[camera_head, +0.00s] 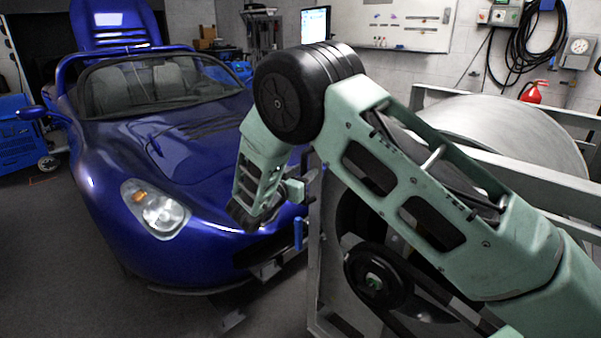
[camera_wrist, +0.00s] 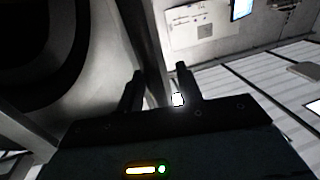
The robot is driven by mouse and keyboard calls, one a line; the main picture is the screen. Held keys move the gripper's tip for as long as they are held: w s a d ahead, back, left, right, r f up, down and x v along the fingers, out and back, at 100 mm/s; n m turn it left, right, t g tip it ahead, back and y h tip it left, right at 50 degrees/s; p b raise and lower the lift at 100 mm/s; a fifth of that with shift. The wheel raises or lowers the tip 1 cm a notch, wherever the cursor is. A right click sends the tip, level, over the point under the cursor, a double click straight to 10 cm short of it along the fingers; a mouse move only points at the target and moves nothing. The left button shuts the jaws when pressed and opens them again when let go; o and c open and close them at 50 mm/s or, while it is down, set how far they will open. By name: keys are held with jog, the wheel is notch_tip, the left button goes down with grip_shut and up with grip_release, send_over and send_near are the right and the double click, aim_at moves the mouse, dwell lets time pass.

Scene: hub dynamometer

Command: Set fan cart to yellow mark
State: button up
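My gripper (camera_wrist: 159,72) shows in the wrist view with its two dark fingers apart and nothing between the tips. In the head view my bent green arm fills the middle and right, and I cannot make out the fingertips there. No fan cart can be identified for sure. A blue wheeled unit (camera_head: 18,138) stands at the left edge of the head view, partly cut off, and I cannot tell whether it is the cart. A thin orange line (camera_head: 44,181) lies on the floor beside it. No clear yellow mark shows.
A blue sports car (camera_head: 170,215) takes up the left and middle. A metal frame (camera_head: 316,270) with a large drum (camera_head: 510,120) stands at the right, partly behind my arm. A red extinguisher (camera_head: 534,92) is by the back wall. Dark floor (camera_head: 60,280) is clear at the front left.

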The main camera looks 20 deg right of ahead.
jog(key=shift+a, duration=0.1)
jog(key=shift+s+a, duration=0.1)
jog(key=shift+a, duration=0.15)
jog(key=v, duration=1.6)
jog(key=shift+s+a+b, duration=0.25)
jog(key=shift+a+b, duration=0.05)
jog(key=shift+d, duration=0.15)
jog(key=shift+c, duration=0.3)
